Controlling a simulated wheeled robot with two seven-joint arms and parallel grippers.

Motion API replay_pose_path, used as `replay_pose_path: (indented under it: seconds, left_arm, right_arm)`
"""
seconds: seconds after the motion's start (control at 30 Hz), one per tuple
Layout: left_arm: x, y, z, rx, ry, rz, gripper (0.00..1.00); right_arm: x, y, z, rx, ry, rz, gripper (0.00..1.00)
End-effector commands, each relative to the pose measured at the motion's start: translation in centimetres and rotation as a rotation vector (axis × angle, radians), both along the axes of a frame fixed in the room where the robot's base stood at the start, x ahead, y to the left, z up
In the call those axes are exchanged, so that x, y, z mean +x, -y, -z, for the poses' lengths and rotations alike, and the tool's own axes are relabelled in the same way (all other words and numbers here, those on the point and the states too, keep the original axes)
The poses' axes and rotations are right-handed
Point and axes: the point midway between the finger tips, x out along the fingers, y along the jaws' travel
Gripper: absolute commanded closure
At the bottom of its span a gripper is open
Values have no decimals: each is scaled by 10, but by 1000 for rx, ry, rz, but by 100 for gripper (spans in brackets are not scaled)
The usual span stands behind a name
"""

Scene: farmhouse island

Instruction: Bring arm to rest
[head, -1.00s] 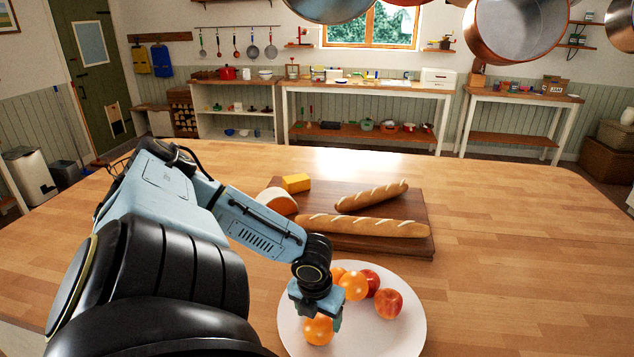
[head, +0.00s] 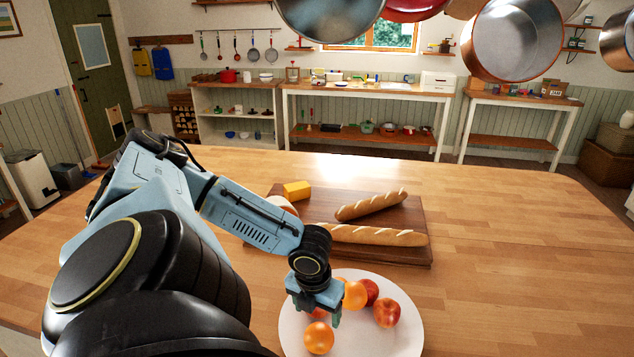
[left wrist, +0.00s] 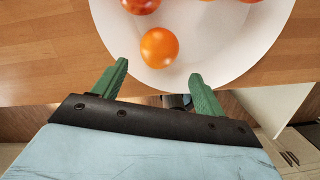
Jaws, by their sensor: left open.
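My left gripper (head: 320,312) is open and empty above the left part of the white plate (head: 382,338). In the left wrist view, its two green fingers (left wrist: 158,70) stand apart with nothing between them. A single orange (head: 319,338) lies on the plate just below the fingers; it also shows in the left wrist view (left wrist: 159,47), beyond the fingertips. More oranges (head: 355,295) and red apples (head: 386,312) sit on the plate. The gripper partly hides some of the fruit. My right gripper is not in view.
A dark wooden board (head: 413,215) behind the plate holds two baguettes (head: 371,205), a yellow cheese block (head: 297,190) and a partly hidden round item. The wooden island top (head: 520,255) is clear on the right. Pans (head: 512,38) hang overhead.

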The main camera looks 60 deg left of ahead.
Motion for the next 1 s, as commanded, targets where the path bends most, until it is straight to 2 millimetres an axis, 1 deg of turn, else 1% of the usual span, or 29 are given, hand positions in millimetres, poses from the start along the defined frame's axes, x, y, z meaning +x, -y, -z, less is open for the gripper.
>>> replay_pose_path:
  seconds: [0.57, 0.67, 0.77, 0.87, 0.97, 1.0]
  left_arm:
    - [0, 0, 0, 0, 0, -2, 28]
    - [-6, -1, 2, -2, 3, -49, 28]
    - [-22, -1, 8, -7, 16, -186, 28]
    - [-43, 6, 19, -23, 39, -410, 28]
    - [-62, 24, 32, -50, 69, -667, 28]
    - [-67, 34, 36, -64, 83, -769, 28]
  right_arm:
    - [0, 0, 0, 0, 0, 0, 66]
    - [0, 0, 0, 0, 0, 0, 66]
    - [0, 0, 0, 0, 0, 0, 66]
    - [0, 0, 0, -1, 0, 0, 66]
    - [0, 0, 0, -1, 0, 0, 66]
    - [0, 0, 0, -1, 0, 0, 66]
